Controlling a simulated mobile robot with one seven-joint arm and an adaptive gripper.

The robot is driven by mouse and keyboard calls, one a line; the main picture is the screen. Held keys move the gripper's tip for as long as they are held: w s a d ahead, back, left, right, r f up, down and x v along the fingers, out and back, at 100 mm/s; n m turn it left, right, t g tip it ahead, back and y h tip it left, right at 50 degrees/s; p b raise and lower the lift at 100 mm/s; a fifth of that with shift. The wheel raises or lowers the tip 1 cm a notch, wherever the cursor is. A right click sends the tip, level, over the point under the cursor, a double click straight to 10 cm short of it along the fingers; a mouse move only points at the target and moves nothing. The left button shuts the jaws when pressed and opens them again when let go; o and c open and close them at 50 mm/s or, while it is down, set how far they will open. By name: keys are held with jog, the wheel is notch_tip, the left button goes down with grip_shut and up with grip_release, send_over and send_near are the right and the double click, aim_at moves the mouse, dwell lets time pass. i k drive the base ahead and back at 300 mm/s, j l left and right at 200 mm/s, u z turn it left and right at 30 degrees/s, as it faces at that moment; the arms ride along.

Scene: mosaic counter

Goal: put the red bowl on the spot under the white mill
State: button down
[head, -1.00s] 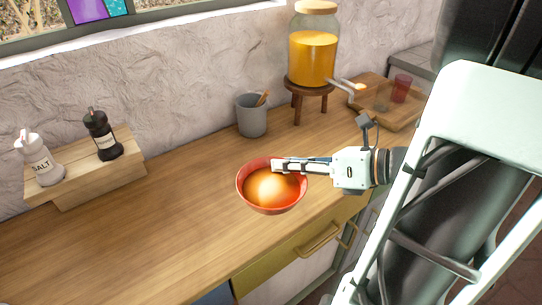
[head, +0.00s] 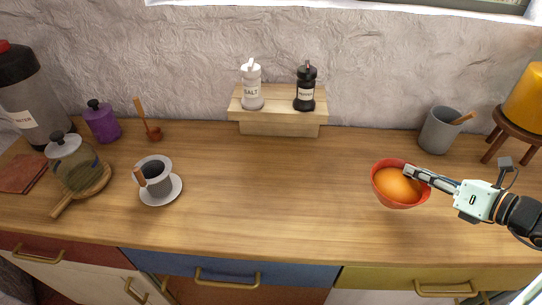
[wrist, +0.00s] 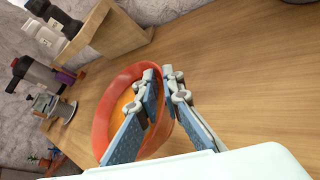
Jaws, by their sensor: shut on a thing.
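The red bowl (head: 386,201) with orange contents is at the right of the counter in the head view. My gripper (head: 408,175) is shut on its right rim. In the wrist view, the fingers (wrist: 163,85) straddle the rim of the red bowl (wrist: 102,115), one inside and one outside. I cannot tell whether the bowl touches the counter. The white mill (head: 251,88), labelled salt, stands on a wooden riser (head: 277,128) at the wall. The counter (head: 260,185) below it is bare.
A black mill (head: 305,90) stands right of the white one. A grey cup (head: 438,132) is behind the bowl. A saucer (head: 172,192) with a cup (head: 155,178) stands left of the bare stretch. Farther left are a purple jar (head: 102,124) and a glass teapot (head: 75,165).

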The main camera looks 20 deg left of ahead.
aim_at(255, 155)
jog(key=k+j+u, duration=0.1)
jog(key=k+j, duration=0.3)
jog(key=j+u, duration=0.1)
jog(key=u, duration=0.85)
jog(key=i+j+u, duration=0.15)
jog(key=i+u, duration=0.25)
